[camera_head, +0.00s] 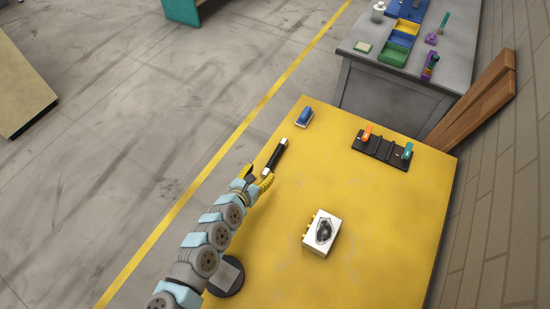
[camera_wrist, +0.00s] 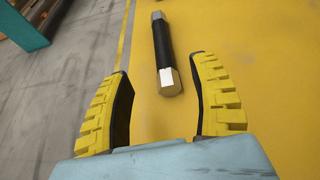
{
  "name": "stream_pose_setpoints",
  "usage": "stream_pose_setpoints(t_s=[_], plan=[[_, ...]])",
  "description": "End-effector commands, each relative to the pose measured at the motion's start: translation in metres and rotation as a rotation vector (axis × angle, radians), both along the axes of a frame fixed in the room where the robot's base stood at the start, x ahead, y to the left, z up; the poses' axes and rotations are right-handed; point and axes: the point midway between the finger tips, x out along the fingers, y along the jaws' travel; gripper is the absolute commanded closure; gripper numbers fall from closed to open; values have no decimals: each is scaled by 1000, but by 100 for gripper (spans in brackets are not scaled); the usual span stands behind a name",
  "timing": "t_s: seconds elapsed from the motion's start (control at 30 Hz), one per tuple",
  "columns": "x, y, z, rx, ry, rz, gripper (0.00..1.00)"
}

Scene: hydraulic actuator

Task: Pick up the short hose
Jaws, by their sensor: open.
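The short hose is a black tube with silvery end fittings. It lies on the yellow table near its left edge, in the head view (camera_head: 275,156) and in the wrist view (camera_wrist: 163,50). My gripper, with yellow ribbed fingers, shows in the head view (camera_head: 258,178) and in the wrist view (camera_wrist: 165,95). It is open and empty. The hose lies just beyond the fingertips, with its near fitting in line with the gap between them. The fingers look apart from the hose.
A grey workbench (camera_head: 400,85) with colored bins stands behind.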

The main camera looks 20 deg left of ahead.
Motion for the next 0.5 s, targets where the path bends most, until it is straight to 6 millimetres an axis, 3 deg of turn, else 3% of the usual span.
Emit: stream_pose_setpoints(t_s=[0.5], plan=[[43, -3, -18, -2, 0, 2, 39]])
